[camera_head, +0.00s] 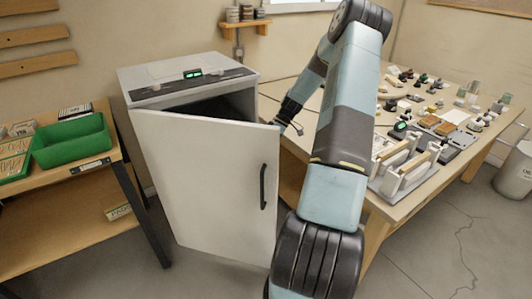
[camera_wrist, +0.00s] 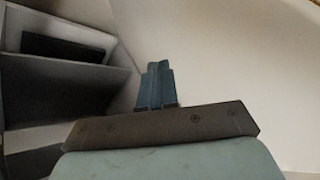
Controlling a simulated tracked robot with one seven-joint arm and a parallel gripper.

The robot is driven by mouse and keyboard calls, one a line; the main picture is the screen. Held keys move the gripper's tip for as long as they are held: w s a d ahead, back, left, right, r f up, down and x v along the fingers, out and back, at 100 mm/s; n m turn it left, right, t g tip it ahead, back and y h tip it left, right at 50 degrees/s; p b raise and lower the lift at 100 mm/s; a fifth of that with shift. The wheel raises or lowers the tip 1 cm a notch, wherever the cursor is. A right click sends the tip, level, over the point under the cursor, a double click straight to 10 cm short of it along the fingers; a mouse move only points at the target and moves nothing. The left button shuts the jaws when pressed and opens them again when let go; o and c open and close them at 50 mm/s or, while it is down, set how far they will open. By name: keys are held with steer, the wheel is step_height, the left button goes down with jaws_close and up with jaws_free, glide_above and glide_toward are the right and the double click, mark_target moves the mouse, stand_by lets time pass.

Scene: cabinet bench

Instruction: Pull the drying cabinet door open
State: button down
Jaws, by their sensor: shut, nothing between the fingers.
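The drying cabinet (camera_head: 190,75) is a white box with a dark top panel and green display. Its door (camera_head: 205,180) stands partly open, hinged at the left, with a dark gap showing above it. The black handle (camera_head: 263,186) is on the door's outer face near the free right edge. My gripper (camera_head: 284,124) is beside the top of that free edge, off the handle; whether it touches is unclear. In the wrist view, my gripper's fingers (camera_wrist: 157,82) are closed together and empty. Shelves (camera_wrist: 65,80) show at left, and a pale surface, apparently the door's inside (camera_wrist: 230,60), at right.
A wooden bench with a green bin (camera_head: 72,140) stands left of the cabinet. A worktable (camera_head: 400,205) crowded with small items stands at the right, close to my arm.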

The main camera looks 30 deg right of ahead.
mark_target(257, 169)
steer(key=shift+s+a+f, duration=0.55)
steer(key=shift+a+f, duration=0.5)
steer(key=shift+a, duration=0.25)
steer(key=shift+s+a+f, duration=0.6)
steer(key=shift+a+f, duration=0.45)
steer(key=shift+a, duration=0.2)
steer(key=shift+s+a+f, duration=0.55)
steer(key=shift+a+f, duration=0.5)
steer(key=shift+a, duration=0.25)
steer(key=shift+s, duration=0.1)
